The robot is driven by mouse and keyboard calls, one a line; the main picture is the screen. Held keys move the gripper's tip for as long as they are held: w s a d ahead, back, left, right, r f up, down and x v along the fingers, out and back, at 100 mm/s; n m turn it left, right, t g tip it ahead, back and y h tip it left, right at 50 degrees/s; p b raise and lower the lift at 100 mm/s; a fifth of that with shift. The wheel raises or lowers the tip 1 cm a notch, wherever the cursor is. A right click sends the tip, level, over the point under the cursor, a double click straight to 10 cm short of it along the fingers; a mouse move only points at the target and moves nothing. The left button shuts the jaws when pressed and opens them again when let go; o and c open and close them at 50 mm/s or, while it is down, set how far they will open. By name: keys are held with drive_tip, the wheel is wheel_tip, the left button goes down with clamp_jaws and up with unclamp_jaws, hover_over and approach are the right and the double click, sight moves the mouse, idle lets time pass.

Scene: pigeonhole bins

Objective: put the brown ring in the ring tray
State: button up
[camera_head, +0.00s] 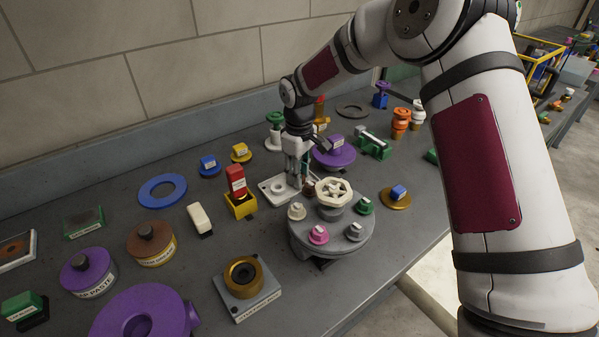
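My gripper (301,183) points down at the middle of the bench, above the right part of a white square plate (269,193) with a round feature on it. A small brown piece (309,187) shows right at the fingertips; it may be the brown ring, but its shape is mostly hidden. I cannot tell if the fingers are closed on it. I cannot read which piece is labelled the ring tray. A shallow tray with a brown patch (14,249) lies at the far left edge.
A round grey turntable (330,241) with a cream handwheel (334,191) and coloured knobs stands close in front of my gripper. A yellow bin with a red block (237,184) is to its left.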

drive_tip(key=shift+o, duration=0.5)
drive_tip(key=shift+r, duration=0.25)
wheel_tip(320, 180, up, 12)
drive_tip(key=f, duration=0.1)
drive_tip(key=s+d+r+m+t, duration=0.1)
drive_tip(key=s+d+r+m, duration=0.1)
drive_tip(key=s+d+r, duration=0.45)
drive_tip(key=s+d+r+m+t, duration=0.1)
drive_tip(key=s+d+r+m, duration=0.25)
drive_tip(key=s, duration=0.65)
drive_tip(key=s+d+r+m+t, duration=0.15)
drive_tip(key=s+d+r, duration=0.35)
drive_tip(key=s, duration=0.5)
drive_tip(key=s+d+f+m, duration=0.2)
drive_tip(key=s+f+m, duration=0.1)
drive_tip(key=s, duration=0.7)
drive_tip(key=shift+s+f+b, duration=0.3)
drive_tip(key=shift+f+b, duration=0.05)
drive_tip(key=shift+f, duration=0.05)
drive_tip(key=shift+r+t, duration=0.15)
drive_tip(key=shift+t, duration=0.1)
